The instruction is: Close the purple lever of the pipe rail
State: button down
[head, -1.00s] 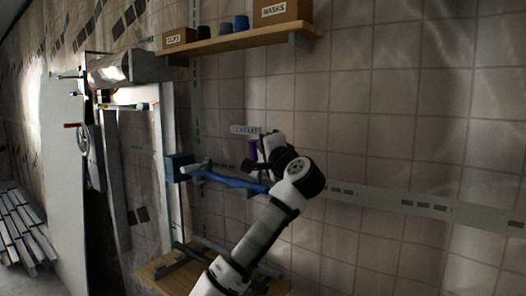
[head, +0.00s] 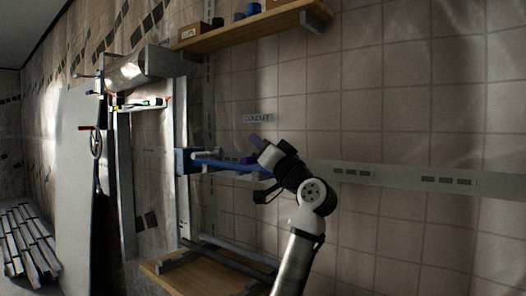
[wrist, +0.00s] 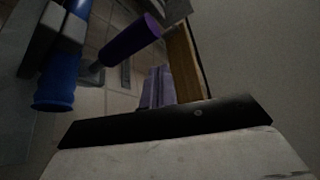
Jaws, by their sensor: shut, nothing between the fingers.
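The purple lever (head: 254,141) is small in the head view, just above the blue pipe of the rail and below the CONDUIT label. My gripper hides part of it. In the wrist view the purple lever (wrist: 130,42) is a slanted cylinder on a grey stem. The blue pipe (head: 230,165) runs along the wall from a blue bracket; a blue cylinder (wrist: 60,78) shows at left in the wrist view. My gripper (head: 262,156) is shut and empty, close beside the lever. I cannot tell whether they touch.
A wooden shelf (head: 255,32) with a box and cups is above. A lower wooden shelf (head: 200,272) with grey bars is below. A grey rail (head: 400,179) runs right along the tiled wall. A pale panel (head: 75,200) and stacked metal profiles (head: 28,240) are at left.

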jog(key=shift+s+a+f+n+g+y+b, duration=0.15)
jog(key=shift+f+n+g+y+b, duration=0.1)
jog(key=shift+f+n+y+b, duration=0.25)
jog(key=shift+s+a+f+n+g+y+b, duration=0.1)
jog(key=shift+s+f+n+g+y+b, duration=0.15)
jog(key=shift+f+n, duration=0.45)
jog(key=shift+s+a+f+n+g+y+b, duration=0.1)
jog(key=shift+f+n+g+y+b, duration=0.1)
jog(key=shift+f+n+y+b, duration=0.3)
jog(key=shift+f, duration=0.2)
